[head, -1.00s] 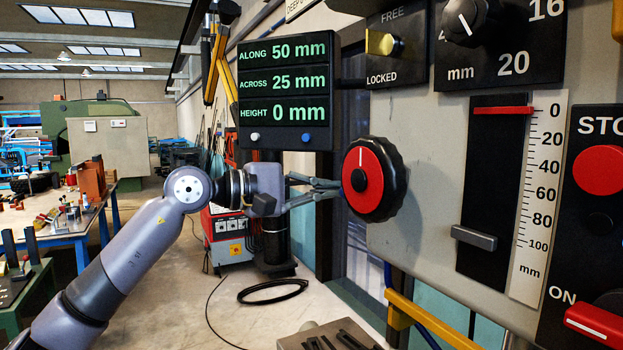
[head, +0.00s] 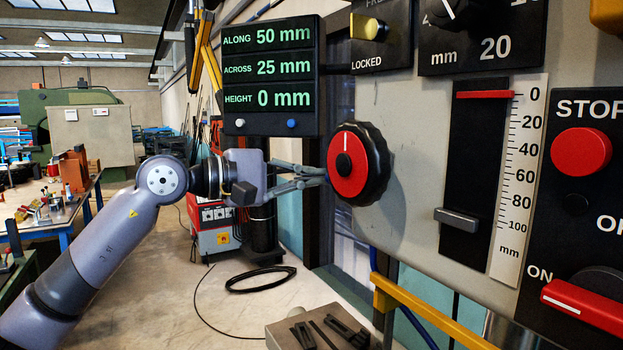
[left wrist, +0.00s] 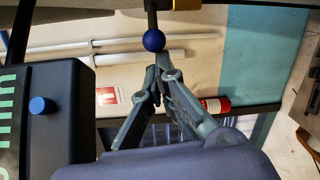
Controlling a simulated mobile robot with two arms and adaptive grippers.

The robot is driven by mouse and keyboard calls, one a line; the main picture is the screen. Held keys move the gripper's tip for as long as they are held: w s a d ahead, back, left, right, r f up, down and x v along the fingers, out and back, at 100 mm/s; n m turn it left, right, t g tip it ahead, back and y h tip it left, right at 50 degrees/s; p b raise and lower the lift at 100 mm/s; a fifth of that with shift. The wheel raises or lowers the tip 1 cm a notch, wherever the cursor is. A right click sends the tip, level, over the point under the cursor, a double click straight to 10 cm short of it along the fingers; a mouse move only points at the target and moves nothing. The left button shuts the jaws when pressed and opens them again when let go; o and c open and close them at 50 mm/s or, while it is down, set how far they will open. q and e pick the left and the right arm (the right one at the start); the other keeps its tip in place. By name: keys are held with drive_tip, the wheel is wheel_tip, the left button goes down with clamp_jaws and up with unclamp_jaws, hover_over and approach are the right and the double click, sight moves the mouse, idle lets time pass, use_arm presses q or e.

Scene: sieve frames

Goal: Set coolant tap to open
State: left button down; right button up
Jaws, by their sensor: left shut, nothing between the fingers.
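My left gripper (head: 322,175) is shut and empty. In the head view its fingertips are at the left edge of the red and black hand wheel (head: 347,170); I cannot tell whether they touch it. In the left wrist view the closed fingertips (left wrist: 158,76) are just below a blue ball (left wrist: 153,40) on the end of a dark rod, with a small gap in the picture. A yellow part (left wrist: 187,5) shows at the top edge near the rod. No label names the coolant tap, so I cannot tell whether this ball lever is it. My right gripper is not in view.
A readout box (head: 270,75) hangs above my left gripper; it also shows in the left wrist view (left wrist: 75,100). A machine panel (head: 415,180) with a slider, a red stop button (head: 581,155) and a red switch (head: 590,305) fills the right. A yellow rail (head: 430,318) runs below.

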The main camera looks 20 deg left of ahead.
use_arm(q)
drive_tip(key=shift+s, duration=0.25)
drive_tip(key=shift+s+d+b, duration=0.25)
drive_tip(key=shift+s+b, duration=0.6)
drive_tip(key=shift+s, duration=0.05)
drive_tip(key=shift+s+d+b, duration=0.25)
drive_tip(key=shift+s+b, duration=0.6)
drive_tip(key=shift+s+d+b, duration=0.25)
drive_tip(key=shift+s+b, duration=0.6)
drive_tip(key=shift+s, duration=0.05)
drive_tip(key=shift+s, duration=0.1)
